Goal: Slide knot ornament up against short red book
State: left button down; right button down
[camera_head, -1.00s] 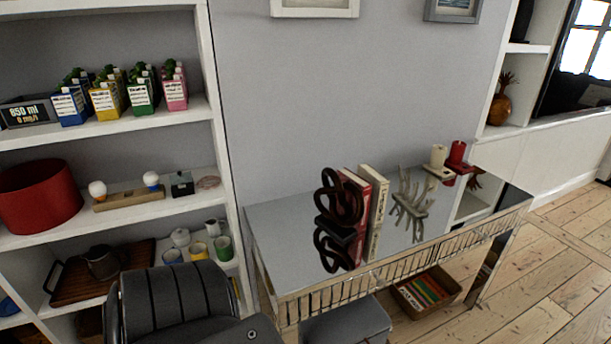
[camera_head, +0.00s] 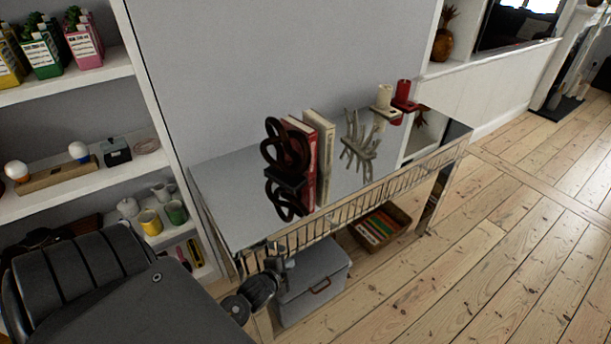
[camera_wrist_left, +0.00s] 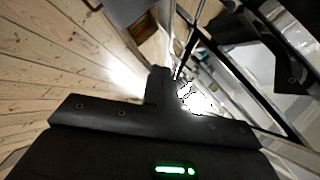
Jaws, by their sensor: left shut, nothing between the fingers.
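The knot ornament (camera_head: 284,150), dark brown with twisted loops, stands on the mirror-topped console table (camera_head: 222,187), its reflection below it. The short red book (camera_head: 311,163) stands upright just right of it, beside a taller cream book (camera_head: 326,132). The ornament partly covers the red book; I cannot tell whether they touch. My left gripper (camera_head: 279,264) is low in front of the table's front edge, below and apart from the ornament. It is shut and empty; its dark fingers also show in the left wrist view (camera_wrist_left: 163,86). My right gripper is not in view.
A pale antler-like ornament (camera_head: 360,146), a cream candle (camera_head: 385,98) and a red candle (camera_head: 403,92) stand right of the books. Below are a grey box (camera_head: 312,284) and a crate of coloured items (camera_head: 379,228). Shelves stand at left; floor at right is clear.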

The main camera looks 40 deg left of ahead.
aim_at(302, 169)
pick_arm(q)
jog(key=w+a+r+m+t, duration=0.1)
jog(key=w+r+m+t, duration=0.2)
jog(key=r, duration=0.9)
jog(key=w+r+m+t, duration=0.3)
jog(key=r, duration=0.9)
jog(key=w+a+p, duration=0.3)
jog(key=w+a, duration=0.2)
jog(key=w, duration=0.4)
jog(key=shift+w+a, duration=0.2)
jog(key=shift+w, duration=0.15)
jog(key=shift+r, duration=0.1)
jog(key=shift+a, duration=0.75)
jog(key=shift+w+a, duration=0.1)
